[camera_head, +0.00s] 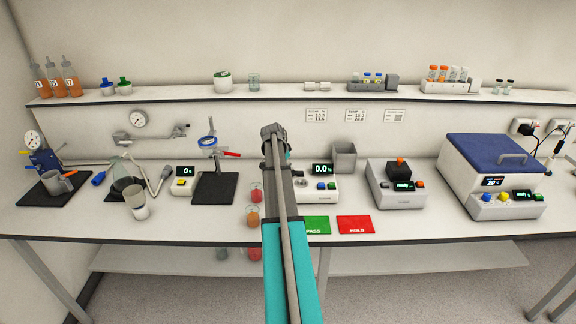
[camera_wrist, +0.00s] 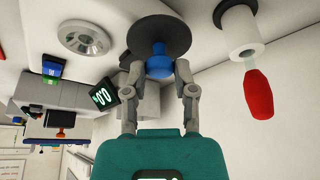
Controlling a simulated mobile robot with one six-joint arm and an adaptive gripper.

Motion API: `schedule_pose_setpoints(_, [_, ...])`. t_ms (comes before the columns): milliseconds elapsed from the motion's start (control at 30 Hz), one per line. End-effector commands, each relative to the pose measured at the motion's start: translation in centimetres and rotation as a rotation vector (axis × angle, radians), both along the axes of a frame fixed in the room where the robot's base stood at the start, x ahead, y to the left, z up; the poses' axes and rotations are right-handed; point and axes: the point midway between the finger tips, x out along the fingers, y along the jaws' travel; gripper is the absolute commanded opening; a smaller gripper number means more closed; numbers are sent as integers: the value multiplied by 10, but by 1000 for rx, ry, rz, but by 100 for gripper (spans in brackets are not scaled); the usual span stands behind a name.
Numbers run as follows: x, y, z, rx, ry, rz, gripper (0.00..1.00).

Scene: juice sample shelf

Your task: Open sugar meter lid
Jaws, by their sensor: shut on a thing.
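The sugar meter (camera_head: 318,188) is a white box on the bench with a lit 0.0 display, partly hidden behind my arm. The display (camera_wrist: 103,97) also shows in the wrist view, near a round metal dish (camera_wrist: 85,38) that is uncovered. The lid is a dark disc (camera_wrist: 158,27) with a blue knob (camera_wrist: 158,66). My gripper (camera_wrist: 159,72) is shut on the blue knob. The lid appears beside the dish in the wrist view, apart from it. In the head view the gripper and lid are hidden by my arm.
Green (camera_head: 316,225) and red (camera_head: 356,225) mats lie at the bench front. A grey bin (camera_head: 344,158) stands behind the meter; another instrument (camera_head: 398,188) stands right of it.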

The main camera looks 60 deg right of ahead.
Motion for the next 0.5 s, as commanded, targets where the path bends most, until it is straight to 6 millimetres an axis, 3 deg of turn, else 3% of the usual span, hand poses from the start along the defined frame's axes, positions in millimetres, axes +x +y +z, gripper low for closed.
schedule_pose_setpoints(167, [2, 0, -1, 6, -8, 0, 0])
schedule_pose_setpoints(200, [1, -1, -1, 5, -7, 0, 43])
schedule_pose_setpoints(367, [-2, -3, 0, 4, -6, -3, 70])
schedule_pose_setpoints(500, [-3, -4, 0, 3, -4, -5, 70])
